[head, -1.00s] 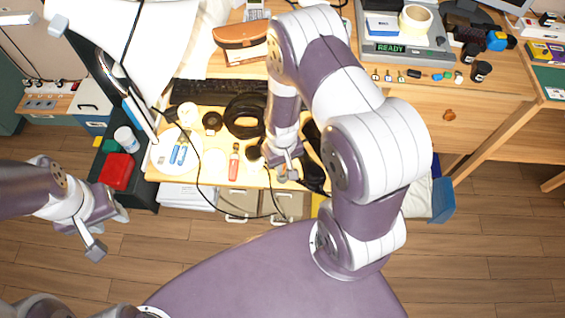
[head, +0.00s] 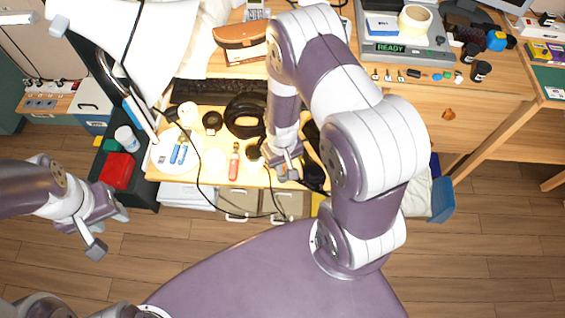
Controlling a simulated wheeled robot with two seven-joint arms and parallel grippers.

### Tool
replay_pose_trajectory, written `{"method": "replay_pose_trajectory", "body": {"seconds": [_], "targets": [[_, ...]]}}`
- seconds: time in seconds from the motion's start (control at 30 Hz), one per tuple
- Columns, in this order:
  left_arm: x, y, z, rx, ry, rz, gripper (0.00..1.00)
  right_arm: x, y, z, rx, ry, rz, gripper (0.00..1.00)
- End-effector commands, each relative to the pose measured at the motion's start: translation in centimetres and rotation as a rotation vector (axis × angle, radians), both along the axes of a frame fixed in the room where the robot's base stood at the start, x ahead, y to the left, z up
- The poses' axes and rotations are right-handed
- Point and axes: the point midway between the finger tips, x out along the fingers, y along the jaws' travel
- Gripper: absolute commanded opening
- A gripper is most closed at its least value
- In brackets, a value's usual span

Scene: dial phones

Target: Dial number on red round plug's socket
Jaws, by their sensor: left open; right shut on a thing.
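My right gripper (head: 288,175) is at the front edge of the wooden desk, right of a red-handled tool. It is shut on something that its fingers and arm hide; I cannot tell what. Black objects (head: 314,178) lie just right of it, partly covered by my arm, and I cannot make out a phone or its dial. My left gripper (head: 105,232) is open and empty over the floor at the left. A power strip (head: 40,103) with several sockets lies on a small wooden stand at the far left. No red round plug can be made out clearly.
The desk (head: 215,182) holds a black keyboard (head: 195,90), a black cable coil (head: 245,115), a white plate (head: 163,160) with blue-handled tools, and a red-handled tool (head: 234,160). A lamp and a loose black cord reach over the left side.

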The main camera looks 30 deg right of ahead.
Motion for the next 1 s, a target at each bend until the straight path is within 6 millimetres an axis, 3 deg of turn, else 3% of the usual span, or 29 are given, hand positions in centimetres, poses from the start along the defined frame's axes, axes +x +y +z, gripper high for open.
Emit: {"method": "replay_pose_trajectory", "body": {"seconds": [1.0], "targets": [[0.0,0.0,-0.8,0.000,0.000,0.000,0.43,0.0,0.0,-1.5,0.000,0.000,0.000,0.00]]}}
